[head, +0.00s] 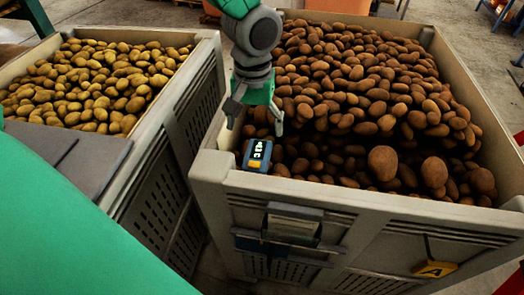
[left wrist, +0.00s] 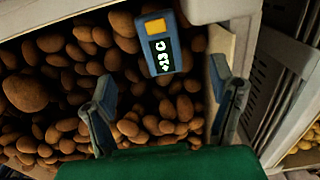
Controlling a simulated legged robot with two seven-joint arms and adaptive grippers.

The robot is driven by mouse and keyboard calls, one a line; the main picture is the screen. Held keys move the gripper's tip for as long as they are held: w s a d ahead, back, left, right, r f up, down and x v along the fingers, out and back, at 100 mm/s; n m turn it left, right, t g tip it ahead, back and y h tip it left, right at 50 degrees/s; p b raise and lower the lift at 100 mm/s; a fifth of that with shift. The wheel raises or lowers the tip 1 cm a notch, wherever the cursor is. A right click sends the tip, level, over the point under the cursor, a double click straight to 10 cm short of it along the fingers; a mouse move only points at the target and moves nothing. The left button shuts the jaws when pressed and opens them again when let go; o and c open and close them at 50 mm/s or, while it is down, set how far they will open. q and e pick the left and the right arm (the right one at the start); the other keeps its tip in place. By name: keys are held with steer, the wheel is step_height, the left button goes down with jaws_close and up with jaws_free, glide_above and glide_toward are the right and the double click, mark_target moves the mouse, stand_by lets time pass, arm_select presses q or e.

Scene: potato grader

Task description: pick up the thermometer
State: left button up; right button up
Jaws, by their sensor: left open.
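The thermometer (head: 257,155) is a small blue block with a yellow patch and a lit display. It lies at the near left corner of the brown potato crate (head: 330,193), close to the inner wall. It also shows in the left wrist view (left wrist: 161,43), top centre, reading about 13 C. My left gripper (head: 254,120) is open and empty, above and just behind the thermometer in the head view. In the left wrist view the open fingers (left wrist: 163,92) are spread wide, with the thermometer beyond them and between their lines. My right gripper is in neither view.
Brown potatoes (head: 350,85) fill the crate, with larger ones near its front wall. A second crate (head: 170,125) of yellowish potatoes (head: 95,85) stands to the left, across a narrow gap. The crate rim is close to the thermometer. A yellow "A" tag (head: 436,269) hangs in front.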

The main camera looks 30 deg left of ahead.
mark_target(257, 158)
arm_select(q)
steer(key=f, duration=0.7)
steer(key=shift+s+d+f+b, duration=0.1)
steer(key=shift+d+b, duration=0.2)
steer(key=shift+b, duration=0.05)
steer(key=f, duration=0.5)
steer(key=shift+w+a, duration=0.25)
steer(key=shift+a, duration=0.15)
steer(key=shift+s+d+r, duration=0.1)
steer(key=shift+c, duration=1.2)
steer(key=c, duration=1.2)
